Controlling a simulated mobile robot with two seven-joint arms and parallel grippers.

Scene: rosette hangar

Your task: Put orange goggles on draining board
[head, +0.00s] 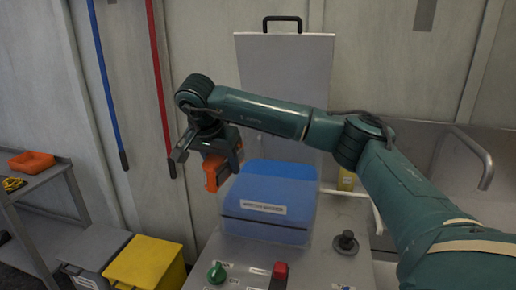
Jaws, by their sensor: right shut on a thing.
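My right gripper (217,163) hangs from the arm that comes in from the right. It is shut on an orange thing (211,177), which looks like the orange goggles, though the jaws hide much of its shape. The gripper holds it in the air, to the left of the blue case. My left gripper is not in view. I cannot make out the draining board for certain; a metal sink area with a tap (487,170) shows at the right, partly behind my arm.
A blue case (265,200) stands on a grey surface with a green knob (217,273), a red switch (280,272) and a black knob (346,242). A yellow bin (150,265) stands at lower left. An orange tray (31,162) sits on a shelf at far left.

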